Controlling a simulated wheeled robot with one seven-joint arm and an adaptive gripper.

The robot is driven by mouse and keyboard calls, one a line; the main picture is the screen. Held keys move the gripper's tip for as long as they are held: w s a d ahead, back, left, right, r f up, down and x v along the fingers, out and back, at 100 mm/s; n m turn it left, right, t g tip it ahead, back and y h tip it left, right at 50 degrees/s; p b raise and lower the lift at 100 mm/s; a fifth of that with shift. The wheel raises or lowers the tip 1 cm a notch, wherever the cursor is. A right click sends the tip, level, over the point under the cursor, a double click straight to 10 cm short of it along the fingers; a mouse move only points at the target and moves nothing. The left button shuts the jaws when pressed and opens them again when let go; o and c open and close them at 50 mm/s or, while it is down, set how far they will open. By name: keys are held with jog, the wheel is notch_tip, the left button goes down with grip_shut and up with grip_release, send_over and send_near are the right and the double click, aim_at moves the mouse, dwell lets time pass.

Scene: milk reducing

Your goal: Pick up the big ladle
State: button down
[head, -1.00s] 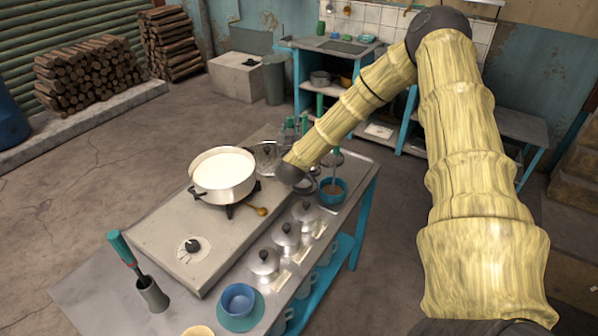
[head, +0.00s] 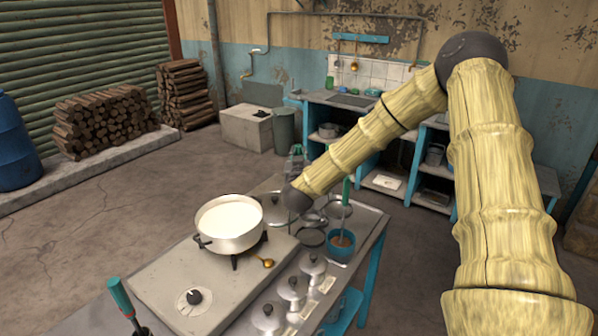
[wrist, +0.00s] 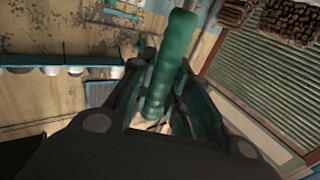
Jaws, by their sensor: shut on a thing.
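My gripper (wrist: 160,112) is shut on a green handle (wrist: 172,60), which I take to be that of the big ladle. In the wrist view the handle stands up between the dark fingers, slightly tilted. In the head view my gripper (head: 296,168) is small and dark beyond the end of my arm, above the far end of the table, with a bit of green at its top. The ladle's lower part cannot be made out.
A white pot of milk (head: 229,222) sits on the stove (head: 160,278), left of my gripper. A blue cup (head: 341,246) with a green-handled tool (head: 346,192) stands to the right. Lids (head: 292,288) line the near side. A green-handled utensil (head: 121,297) stands at lower left.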

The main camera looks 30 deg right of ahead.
notch_tip(320, 180, up, 10)
jog(key=shift+b, duration=0.95)
jog(key=shift+f, duration=0.1)
dwell(0.8)
